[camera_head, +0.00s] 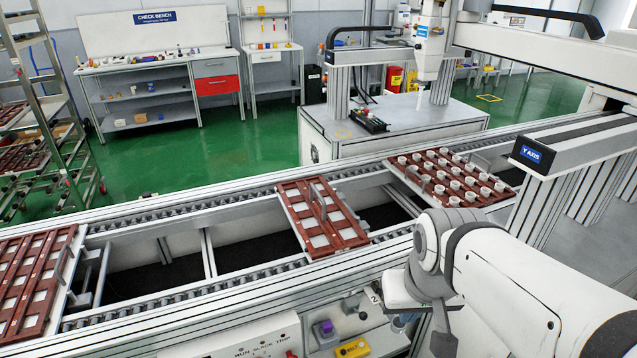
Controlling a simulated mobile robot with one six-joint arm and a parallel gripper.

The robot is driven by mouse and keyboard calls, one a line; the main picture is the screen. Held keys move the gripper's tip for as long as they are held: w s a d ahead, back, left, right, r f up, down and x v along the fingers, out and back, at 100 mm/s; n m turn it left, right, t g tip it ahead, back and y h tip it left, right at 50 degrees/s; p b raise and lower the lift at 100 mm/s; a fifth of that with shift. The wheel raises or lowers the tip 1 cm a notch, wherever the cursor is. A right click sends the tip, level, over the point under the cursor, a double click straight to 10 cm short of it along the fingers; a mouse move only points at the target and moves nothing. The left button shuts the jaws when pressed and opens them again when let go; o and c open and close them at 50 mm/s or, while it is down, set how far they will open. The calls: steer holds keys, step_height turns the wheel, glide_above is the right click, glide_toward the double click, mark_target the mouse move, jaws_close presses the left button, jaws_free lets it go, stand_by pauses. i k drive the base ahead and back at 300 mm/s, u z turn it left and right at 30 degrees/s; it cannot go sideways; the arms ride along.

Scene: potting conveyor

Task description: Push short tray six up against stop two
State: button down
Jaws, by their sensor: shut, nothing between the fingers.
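Three red-brown trays lie across the conveyor. The middle tray (345,238) has empty pale square cells and a grey upright handle-like piece. The left tray (40,322) is similar and cut off by the picture's edge. The right tray (500,197) holds several white round pots. I cannot read a number on any tray, so I cannot tell which is tray six. A label "2" (376,299) shows on the conveyor's front side; the stop itself I cannot make out. My gripper (443,343) is at the lower right, in front of the conveyor, shut, empty and apart from the trays.
The conveyor's near roller rail (215,287) is clear between the left and middle trays. A gap separates the middle and right trays. A gantry beam marked Y AXIS (570,147) crosses at the right. A control panel (255,345) and a purple-topped button box (325,332) stand in front.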

mark_target(324, 227)
steer(key=i, duration=0.9)
